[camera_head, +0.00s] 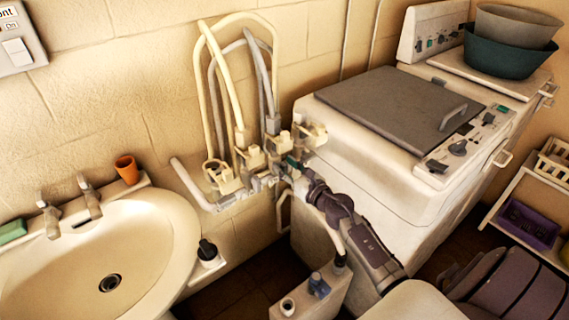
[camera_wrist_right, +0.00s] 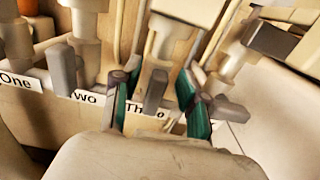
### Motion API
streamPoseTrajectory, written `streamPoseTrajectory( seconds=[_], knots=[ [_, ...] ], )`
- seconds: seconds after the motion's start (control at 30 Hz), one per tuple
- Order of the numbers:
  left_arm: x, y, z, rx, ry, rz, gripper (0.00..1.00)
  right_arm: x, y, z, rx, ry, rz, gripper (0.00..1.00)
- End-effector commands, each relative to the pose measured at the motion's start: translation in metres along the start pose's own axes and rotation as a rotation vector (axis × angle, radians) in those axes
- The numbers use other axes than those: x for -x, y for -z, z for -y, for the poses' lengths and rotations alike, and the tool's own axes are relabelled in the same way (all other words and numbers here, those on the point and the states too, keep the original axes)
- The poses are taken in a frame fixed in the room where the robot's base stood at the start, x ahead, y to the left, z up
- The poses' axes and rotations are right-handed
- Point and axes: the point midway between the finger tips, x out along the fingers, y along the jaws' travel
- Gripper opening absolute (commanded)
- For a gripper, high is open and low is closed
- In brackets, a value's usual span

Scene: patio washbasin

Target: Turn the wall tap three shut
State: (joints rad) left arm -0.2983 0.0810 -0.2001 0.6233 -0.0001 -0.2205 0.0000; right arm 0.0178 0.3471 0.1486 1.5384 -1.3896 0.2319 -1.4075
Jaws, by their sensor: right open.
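Wall tap three (camera_wrist_right: 160,45) is a pale tap with a grey lever (camera_wrist_right: 155,92) in the right wrist view, above a label reading "Three", partly covered. The lever points down in that picture. My right gripper (camera_wrist_right: 154,88) is open, with one teal-padded finger on each side of the lever. I cannot tell whether either finger touches it. In the head view the right gripper (camera_head: 291,165) is at the row of taps, and it partly hides them. My left gripper is not in view.
Tap two (camera_wrist_right: 85,22) is close to the left, and another tap (camera_wrist_right: 240,55) is close to the right. Hoses (camera_head: 212,90) rise above the taps. The washing machine (camera_head: 345,165) stands right of the taps, and the washbasin (camera_head: 150,225) lies to the left.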

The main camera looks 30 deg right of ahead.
Motion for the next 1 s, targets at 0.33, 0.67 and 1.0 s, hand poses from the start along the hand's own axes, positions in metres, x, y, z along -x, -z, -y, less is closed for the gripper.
streamPoseTrajectory(
  seconds=[0.33,0.67,1.0],
  knots=[
    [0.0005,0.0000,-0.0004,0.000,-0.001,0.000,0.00,-0.0075,0.0004,-0.0006,0.000,-0.001,-0.001,0.43],
    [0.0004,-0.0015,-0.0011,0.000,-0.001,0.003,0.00,-0.0072,0.0002,-0.0005,0.000,0.000,0.000,0.00],
    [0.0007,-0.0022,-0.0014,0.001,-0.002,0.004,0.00,-0.0071,0.0002,0.0000,-0.023,-0.001,-0.001,0.00]
  ],
)
